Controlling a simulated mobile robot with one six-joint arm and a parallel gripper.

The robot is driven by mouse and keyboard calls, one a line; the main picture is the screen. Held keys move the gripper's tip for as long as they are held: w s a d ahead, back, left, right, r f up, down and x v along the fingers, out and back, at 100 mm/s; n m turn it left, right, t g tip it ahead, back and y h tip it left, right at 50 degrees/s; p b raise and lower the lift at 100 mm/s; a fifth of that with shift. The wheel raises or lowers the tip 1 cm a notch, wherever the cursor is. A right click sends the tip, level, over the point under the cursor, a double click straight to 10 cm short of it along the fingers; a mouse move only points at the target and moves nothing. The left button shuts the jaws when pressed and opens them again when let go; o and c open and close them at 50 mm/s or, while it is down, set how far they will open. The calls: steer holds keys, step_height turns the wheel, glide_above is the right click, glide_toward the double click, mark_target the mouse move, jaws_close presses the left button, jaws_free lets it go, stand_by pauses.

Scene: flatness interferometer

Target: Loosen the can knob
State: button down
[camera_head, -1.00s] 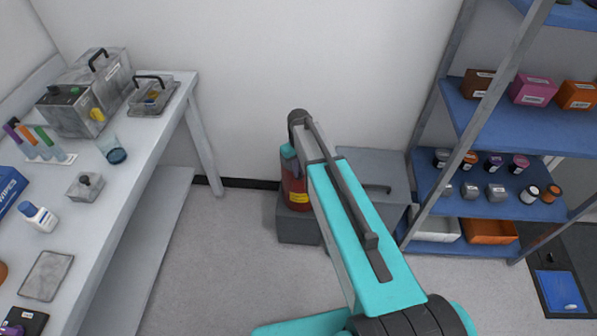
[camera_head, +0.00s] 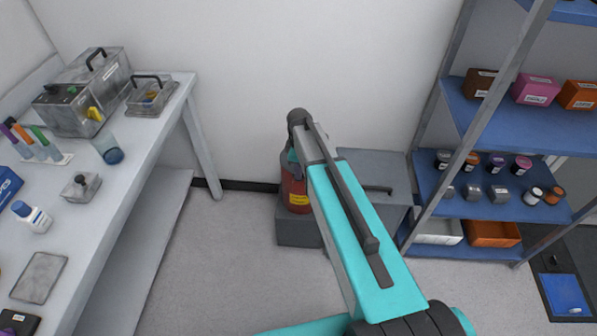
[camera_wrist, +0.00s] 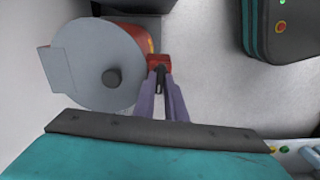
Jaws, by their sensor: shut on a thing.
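A red can (camera_head: 297,195) with a yellow label stands on a low grey block by the back wall, partly hidden behind my arm. In the wrist view its round grey top (camera_wrist: 75,65) shows, with a small dark knob (camera_wrist: 112,77) on it. A small red knob-like piece (camera_wrist: 158,60) sits at the can's side. My gripper (camera_wrist: 159,70) has its two purple fingers shut on this red piece, beside the grey top and apart from the dark knob. The head view does not show the fingertips.
The low grey block (camera_head: 295,232) is under the can, and a grey cabinet (camera_head: 375,170) stands to its right. A bench (camera_head: 120,185) with several items is at left. A blue-shelved rack (camera_head: 520,115) is at right. Floor between bench and block is clear.

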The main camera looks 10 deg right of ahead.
steer(key=shift+n, duration=0.5)
steer(key=c, duration=1.8)
jaws_free()
steer(key=shift+r, duration=0.2)
step_height(320, 180, up, 14)
steer(key=b, duration=0.2)
steer(key=shift+f, duration=0.25)
